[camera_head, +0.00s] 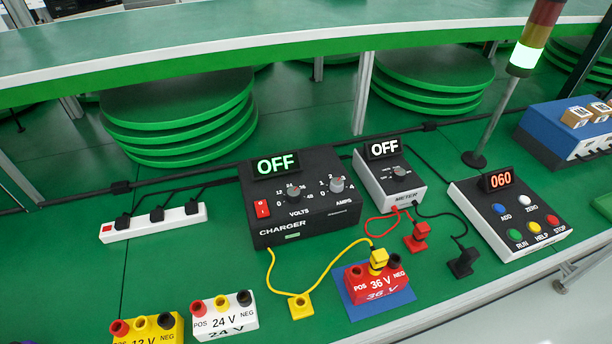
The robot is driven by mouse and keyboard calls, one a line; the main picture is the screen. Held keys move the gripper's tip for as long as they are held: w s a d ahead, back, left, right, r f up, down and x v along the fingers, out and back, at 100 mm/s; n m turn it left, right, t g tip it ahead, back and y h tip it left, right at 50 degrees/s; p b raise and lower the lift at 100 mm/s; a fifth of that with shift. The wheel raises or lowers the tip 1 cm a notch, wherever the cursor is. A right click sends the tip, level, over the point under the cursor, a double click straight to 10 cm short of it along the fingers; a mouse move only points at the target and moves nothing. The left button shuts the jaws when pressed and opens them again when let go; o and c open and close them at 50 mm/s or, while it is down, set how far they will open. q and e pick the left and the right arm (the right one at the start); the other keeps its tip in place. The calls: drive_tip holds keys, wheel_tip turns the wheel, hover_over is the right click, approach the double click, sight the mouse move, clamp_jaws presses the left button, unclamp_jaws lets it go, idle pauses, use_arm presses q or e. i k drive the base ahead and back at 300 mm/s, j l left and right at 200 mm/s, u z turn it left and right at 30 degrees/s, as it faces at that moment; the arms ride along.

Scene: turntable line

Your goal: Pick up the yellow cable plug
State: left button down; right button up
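One yellow cable plug (301,307) lies on the green table in front of the charger (292,197). A yellow cable runs from the charger's front down to this plug. Another yellow plug (378,259) sits on top of the red 36 V block (372,284), between its POS and NEG terminals. A yellow cable curves between the two plugs. The 36 V block stands on a blue mat (399,301). The charger display reads OFF. Neither of my grippers is in view.
A meter (389,180) reads OFF; its red plug (416,237) and black plug (462,264) lie nearby. A 24 V block (224,318) and a yellow 12 V block (150,332) stand front left. A button panel (510,220) is at right.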

sight(380, 258)
drive_tip(key=i+l+u, duration=0.15)
drive_tip(key=l+u, duration=0.55)
drive_tip(key=l, duration=0.15)
drive_tip(key=l+u, duration=0.35)
drive_tip(key=i+l, duration=0.05)
drive_tip(key=l, duration=0.1)
